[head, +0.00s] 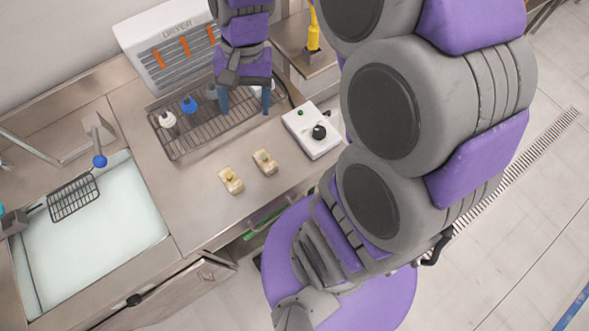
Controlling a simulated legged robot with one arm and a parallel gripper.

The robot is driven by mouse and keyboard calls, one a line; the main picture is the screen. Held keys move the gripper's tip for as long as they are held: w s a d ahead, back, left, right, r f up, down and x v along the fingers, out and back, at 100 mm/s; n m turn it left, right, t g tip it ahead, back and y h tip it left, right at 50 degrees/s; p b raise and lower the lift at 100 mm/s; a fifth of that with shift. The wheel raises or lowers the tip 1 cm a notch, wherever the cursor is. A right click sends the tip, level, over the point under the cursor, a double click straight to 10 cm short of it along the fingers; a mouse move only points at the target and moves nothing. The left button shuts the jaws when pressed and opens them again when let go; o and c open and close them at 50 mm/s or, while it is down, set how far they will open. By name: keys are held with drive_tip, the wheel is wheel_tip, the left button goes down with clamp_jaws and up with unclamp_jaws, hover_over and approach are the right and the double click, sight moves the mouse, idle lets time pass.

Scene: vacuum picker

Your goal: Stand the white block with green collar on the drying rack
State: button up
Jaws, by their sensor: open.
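The drying rack (205,137), a dark wire rack in a tray, lies on the steel counter in front of the dryer. My gripper (245,103) is over its right part, fingers apart and pointing down. A small white piece (257,90) shows between the fingers, beside the right one. The arm hides most of it, and I cannot tell whether it is the white block or whether it has a green collar. Two cream blocks lie on the counter in front of the rack: one (265,163) has a greenish spot, the other (231,180) a yellowish-brown one.
A white-topped piece (167,120), a blue one (189,104) and a grey one (211,92) stand on the rack's left and back. A white control box (312,132) with a black knob sits right. The sink (95,235) is left, the dryer (172,45) behind.

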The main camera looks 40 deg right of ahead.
drive_tip(key=s+f+n+h, duration=0.2)
drive_tip(key=s+n, duration=0.4)
drive_tip(key=s, duration=1.1)
drive_tip(key=shift+s+d, duration=0.35)
drive_tip(key=shift+d, duration=0.1)
drive_tip(key=shift+a, duration=0.15)
drive_tip(key=shift+a, duration=0.3)
drive_tip(key=shift+d, duration=0.3)
